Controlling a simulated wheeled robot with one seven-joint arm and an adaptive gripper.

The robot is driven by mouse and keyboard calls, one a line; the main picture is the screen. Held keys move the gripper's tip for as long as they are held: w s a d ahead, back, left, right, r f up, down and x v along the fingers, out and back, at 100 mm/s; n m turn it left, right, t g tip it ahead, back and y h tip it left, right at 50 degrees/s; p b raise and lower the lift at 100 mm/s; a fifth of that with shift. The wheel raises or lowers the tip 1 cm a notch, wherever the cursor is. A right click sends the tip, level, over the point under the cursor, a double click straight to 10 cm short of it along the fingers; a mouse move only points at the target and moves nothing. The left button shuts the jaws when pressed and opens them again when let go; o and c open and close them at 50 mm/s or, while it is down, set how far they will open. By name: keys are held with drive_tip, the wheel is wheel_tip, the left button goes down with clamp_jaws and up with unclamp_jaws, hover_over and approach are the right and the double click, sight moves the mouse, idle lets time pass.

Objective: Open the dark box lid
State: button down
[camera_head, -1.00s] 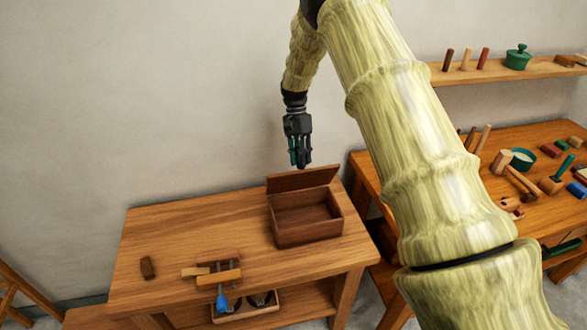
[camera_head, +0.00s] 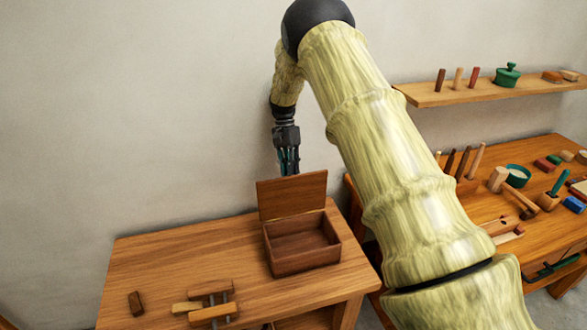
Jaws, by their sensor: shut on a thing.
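The dark box (camera_head: 303,263) stands on the left workbench, its inside open to view and empty. Its dark lid (camera_head: 292,196) is raised at the back edge, standing steeply with its inner face towards me.
A second bench with tools stands at the right, below a wall shelf (camera_head: 490,91). The wall is close behind the lid.

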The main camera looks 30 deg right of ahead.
drive_tip(key=x, duration=0.3)
drive_tip(key=shift+s+a+f, duration=0.25)
drive_tip(key=shift+a+f, duration=0.05)
drive_tip(key=shift+a, duration=0.15)
drive_tip(key=c, duration=1.3)
unclamp_jaws()
drive_tip(key=shift+w+a, duration=0.1)
drive_tip(key=shift+c, duration=0.2)
drive_tip(key=shift+o, duration=1.3)
drive_tip(key=shift+w+f, duration=0.45)
drive_tip(key=shift+w, duration=0.1)
drive_tip(key=shift+c, duration=0.3)
drive_tip(key=shift+w+d, duration=0.1)
drive_tip(key=shift+d, duration=0.1)
drive_tip(key=shift+c, duration=0.2)
drive_tip(key=shift+s+d+r, duration=0.15)
drive_tip(key=shift+s+r, duration=0.2)
drive_tip(key=shift+r, duration=0.25)
wheel_tip(320, 180, up, 10)
hover_over(290, 177)
drive_tip(key=w+d, duration=0.2)
drive_tip(key=w, duration=0.2)
drive_tip(key=shift+s+a, duration=0.15)
